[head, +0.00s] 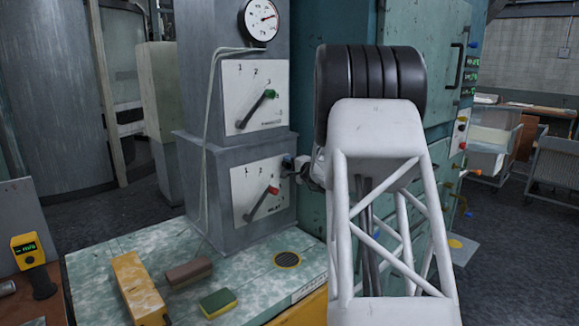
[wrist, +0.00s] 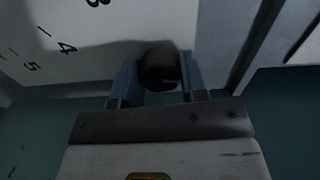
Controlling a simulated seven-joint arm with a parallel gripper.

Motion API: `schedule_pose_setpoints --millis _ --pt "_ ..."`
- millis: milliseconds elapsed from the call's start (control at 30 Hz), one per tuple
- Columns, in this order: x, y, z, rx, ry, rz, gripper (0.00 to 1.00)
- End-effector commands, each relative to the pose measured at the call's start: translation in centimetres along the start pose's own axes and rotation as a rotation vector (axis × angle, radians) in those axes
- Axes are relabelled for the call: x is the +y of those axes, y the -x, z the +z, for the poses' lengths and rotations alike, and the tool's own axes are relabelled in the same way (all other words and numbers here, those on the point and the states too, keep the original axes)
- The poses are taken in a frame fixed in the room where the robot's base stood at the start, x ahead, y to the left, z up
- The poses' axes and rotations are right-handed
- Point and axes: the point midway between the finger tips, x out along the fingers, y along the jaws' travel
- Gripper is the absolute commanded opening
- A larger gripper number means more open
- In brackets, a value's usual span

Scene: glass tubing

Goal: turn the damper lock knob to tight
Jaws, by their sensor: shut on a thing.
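The lower white dial panel (head: 250,183) is on the grey column and has a red-tipped lever (head: 262,204). In the wrist view, a dark rounded knob (wrist: 160,70) sits at the edge of a white panel with printed numerals (wrist: 75,30). I take it to be the damper lock knob. My gripper (wrist: 158,82) has its two blue-grey fingers on either side of the knob and is shut on it. In the head view my arm hides most of the gripper, at the right edge of the lower panel. The knob's tight or loose marking cannot be read.
Above is a second dial panel (head: 253,95) with a green-tipped lever, and a round gauge (head: 262,20). The bench top (head: 215,265) holds a yellow block (head: 140,287), a brown block (head: 189,272) and a sponge (head: 218,303). A teal cabinet (head: 450,60) stands behind my arm.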

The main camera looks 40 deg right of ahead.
Motion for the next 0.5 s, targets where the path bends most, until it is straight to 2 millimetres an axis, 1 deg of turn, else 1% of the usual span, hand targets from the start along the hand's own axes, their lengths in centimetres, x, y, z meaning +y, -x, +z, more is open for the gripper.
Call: schedule_pose_setpoints --millis 200,500 --pt "-0.11 -0.04 0.1 -0.001 0.099 -0.001 0.16" --pt "-0.12 -0.06 0.09 -0.002 0.137 -0.001 0.16"
